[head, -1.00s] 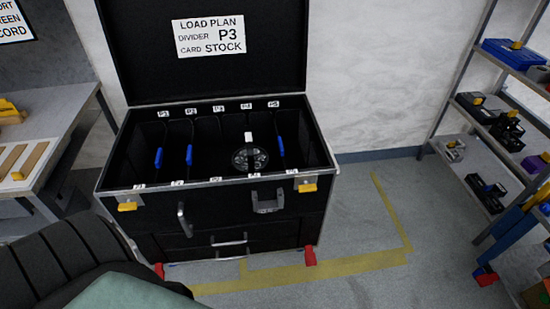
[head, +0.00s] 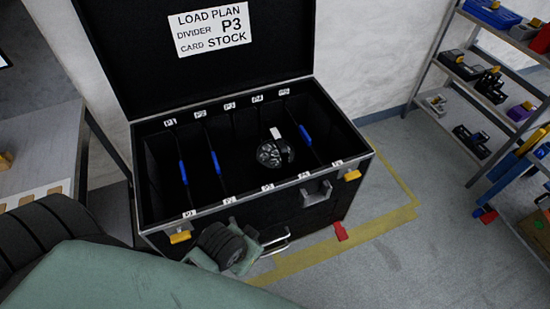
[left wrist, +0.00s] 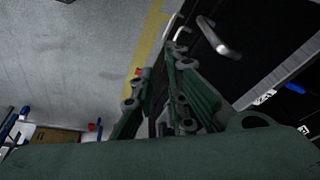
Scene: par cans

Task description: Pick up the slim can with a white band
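A round black can (head: 270,154) stands in the open black case, in the compartment just left of the divider under the P5 label. A small white piece (head: 276,133) shows at its far edge; I cannot tell whether it is a band around the can. My left gripper (head: 258,248) is low in front of the case, near its front handle, apart from the can. In the left wrist view its two green fingers (left wrist: 158,64) stand apart with nothing between them. The can is not visible there. My right gripper is not in view.
The case (head: 155,216) has dividers with blue edges (head: 215,163) and a raised lid with a load plan card (head: 210,28). A bench (head: 45,150) stands left. A shelf rack (head: 440,62) with several dark items stands right.

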